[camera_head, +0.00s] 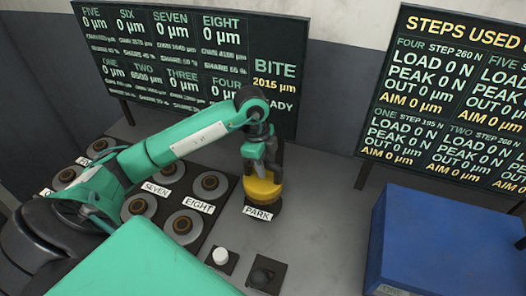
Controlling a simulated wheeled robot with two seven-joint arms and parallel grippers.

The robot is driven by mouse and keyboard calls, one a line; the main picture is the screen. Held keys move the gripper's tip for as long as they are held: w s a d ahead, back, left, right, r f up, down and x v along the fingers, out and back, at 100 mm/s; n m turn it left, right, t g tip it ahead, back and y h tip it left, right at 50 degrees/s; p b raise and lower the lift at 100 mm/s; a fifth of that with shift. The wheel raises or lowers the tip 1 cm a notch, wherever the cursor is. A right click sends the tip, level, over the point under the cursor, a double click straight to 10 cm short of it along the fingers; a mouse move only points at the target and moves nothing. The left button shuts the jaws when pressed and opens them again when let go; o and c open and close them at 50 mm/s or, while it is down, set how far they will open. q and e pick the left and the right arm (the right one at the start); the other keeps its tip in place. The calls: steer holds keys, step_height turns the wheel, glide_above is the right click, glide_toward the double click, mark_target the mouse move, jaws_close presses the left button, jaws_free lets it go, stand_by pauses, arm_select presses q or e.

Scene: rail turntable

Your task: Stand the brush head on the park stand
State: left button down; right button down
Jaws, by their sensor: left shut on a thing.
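My left gripper (258,165) points down at the middle of the bench and is shut on the brush head. The brush head (262,190) has a yellow upper part and a darker underside. It is over the dark park stand (262,203), just behind the PARK label (257,213). The brush head hides most of the stand, so I cannot tell whether the two touch or a small gap lies between them. My right gripper is not in view.
Labelled round stations, among them EIGHT (183,224) and SEVEN (171,171), stand left of the brush. A white button (220,256) and a black knob (262,276) are in front. A blue box (440,245) stands right. Two display boards stand behind.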

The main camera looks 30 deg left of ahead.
arm_select(q)
steer(key=shift+f+p, duration=0.5)
steer(key=shift+f, duration=1.7)
steer(key=shift+f, duration=0.15)
steer(key=c, duration=1.2)
jaws_free()
steer(key=shift+s, duration=0.1)
